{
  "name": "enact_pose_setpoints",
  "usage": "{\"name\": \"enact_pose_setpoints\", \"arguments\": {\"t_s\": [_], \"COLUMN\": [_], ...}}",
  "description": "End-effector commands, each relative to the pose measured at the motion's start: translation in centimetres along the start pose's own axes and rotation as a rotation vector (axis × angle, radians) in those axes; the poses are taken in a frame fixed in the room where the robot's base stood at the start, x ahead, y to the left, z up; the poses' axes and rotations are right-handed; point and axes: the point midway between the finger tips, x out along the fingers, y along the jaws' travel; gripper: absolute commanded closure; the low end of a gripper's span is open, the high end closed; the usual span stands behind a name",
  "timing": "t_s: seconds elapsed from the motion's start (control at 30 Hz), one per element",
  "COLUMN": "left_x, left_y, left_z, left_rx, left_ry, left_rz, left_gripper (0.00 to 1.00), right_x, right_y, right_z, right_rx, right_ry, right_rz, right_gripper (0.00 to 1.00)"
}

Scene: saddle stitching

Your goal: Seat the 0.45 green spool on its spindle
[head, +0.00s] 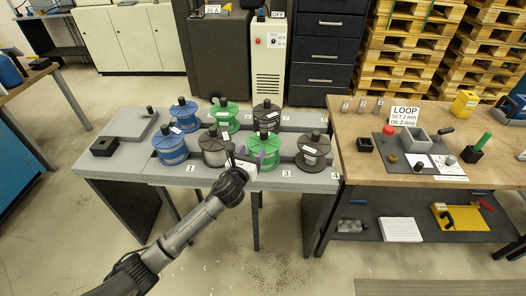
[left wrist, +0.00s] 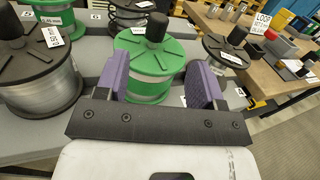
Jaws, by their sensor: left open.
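A green spool (head: 265,150) with a dark knob on top stands in the front row of the grey bench, behind the "3" mark. My left gripper (head: 252,164) is at its front left, open. In the left wrist view its purple fingers (left wrist: 162,88) stand apart on either side of that green spool (left wrist: 150,62), with no clear contact. A second green spool (head: 222,117) stands in the back row. The spindles are not clearly seen. My right gripper is not in view.
A grey spool (head: 213,150) stands left of the front green spool, a dark-flanged spool (head: 312,150) right of it. Blue spools (head: 170,150) stand further left and a black spool (head: 266,116) behind. A wooden workbench (head: 350,128) with small tools adjoins on the right.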

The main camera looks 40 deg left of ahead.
Motion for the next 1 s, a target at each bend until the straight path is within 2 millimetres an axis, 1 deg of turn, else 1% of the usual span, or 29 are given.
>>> {"name": "enact_pose_setpoints", "arguments": {"t_s": [0.07, 0.17, 0.4, 0.53, 0.63, 0.87, 1.0], "left_x": [0.1, 1.0, 5.1, 6.8, 7.7, 8.7, 10.4], "left_y": [0.0, 0.1, 0.0, 0.1, 0.1, 0.1, 0.1], "left_z": [0.0, -0.1, -0.2, -0.1, -0.1, -0.1, -0.2], "left_rx": [0.042, 0.068, 0.069, 0.070, 0.070, 0.069, 0.068], "left_ry": [0.000, 0.000, 0.001, 0.000, 0.001, 0.001, 0.001], "left_rz": [0.001, 0.002, 0.003, 0.003, 0.003, 0.003, 0.003], "left_gripper": [0.38, 0.38, 0.38, 0.38, 0.38, 0.38, 0.38], "right_x": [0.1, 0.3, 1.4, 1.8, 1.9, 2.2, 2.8], "right_y": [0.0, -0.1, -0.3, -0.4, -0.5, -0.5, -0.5], "right_z": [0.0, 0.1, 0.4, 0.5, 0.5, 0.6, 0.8], "right_rx": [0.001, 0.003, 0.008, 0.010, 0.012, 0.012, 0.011], "right_ry": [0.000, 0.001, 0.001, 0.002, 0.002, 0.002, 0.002], "right_rz": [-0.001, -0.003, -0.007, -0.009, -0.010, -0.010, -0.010], "right_gripper": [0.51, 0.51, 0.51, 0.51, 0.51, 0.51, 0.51]}}
